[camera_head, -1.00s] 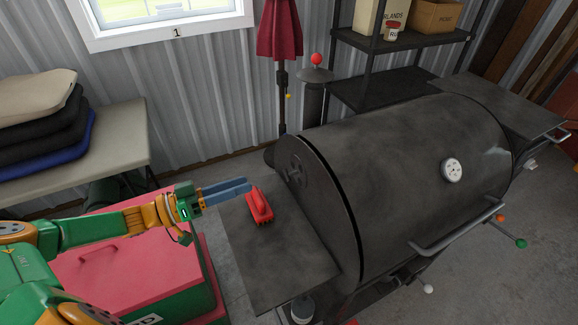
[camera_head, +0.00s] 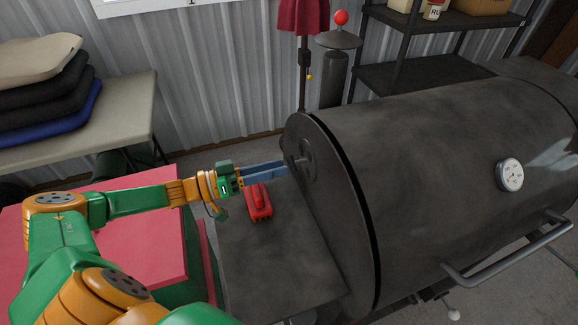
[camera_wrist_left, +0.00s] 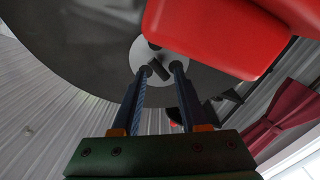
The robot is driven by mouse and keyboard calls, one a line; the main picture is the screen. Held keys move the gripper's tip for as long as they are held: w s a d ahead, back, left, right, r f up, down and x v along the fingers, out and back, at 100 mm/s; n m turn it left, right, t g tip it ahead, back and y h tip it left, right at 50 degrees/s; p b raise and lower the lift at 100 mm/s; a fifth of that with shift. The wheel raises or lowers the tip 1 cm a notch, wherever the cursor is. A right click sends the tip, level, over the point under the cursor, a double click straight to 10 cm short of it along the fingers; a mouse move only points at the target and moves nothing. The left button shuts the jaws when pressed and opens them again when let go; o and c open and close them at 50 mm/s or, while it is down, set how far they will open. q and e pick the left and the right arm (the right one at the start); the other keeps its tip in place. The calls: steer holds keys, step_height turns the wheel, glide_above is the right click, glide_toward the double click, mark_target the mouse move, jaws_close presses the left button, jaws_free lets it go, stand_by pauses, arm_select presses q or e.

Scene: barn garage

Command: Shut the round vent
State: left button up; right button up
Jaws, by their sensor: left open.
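The round vent (camera_head: 306,160) is a dark disc on the near end wall of the black barrel grill (camera_head: 430,130). In the left wrist view the vent (camera_wrist_left: 146,52) is a grey disc with a short dark tab (camera_wrist_left: 161,73). My left gripper (camera_head: 288,166) reaches across from the left with its blue fingers at the vent. In the left wrist view its open fingertips (camera_wrist_left: 163,68) are at the disc, one on each side of the tab. Whether they touch it I cannot tell. How far the vent is open is unclear. My right gripper is not in view.
A red brush (camera_head: 259,203) lies on the grill's side shelf (camera_head: 275,270), just below my left gripper; it looms large in the wrist view (camera_wrist_left: 215,35). A red-topped chest (camera_head: 110,240) stands left. A table with stacked cushions (camera_head: 45,95) is behind it.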

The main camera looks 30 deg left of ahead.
mark_target(299, 162)
arm_select(q)
steer(key=x, duration=0.3)
steer(key=shift+r, duration=0.2)
steer(key=shift+w+d+f, duration=0.15)
steer(key=shift+w+d, duration=0.1)
steer(key=shift+d, duration=0.05)
jaws_close()
steer(key=shift+m, duration=0.3)
steer(key=m, duration=1.1)
steer(key=shift+m, duration=0.3)
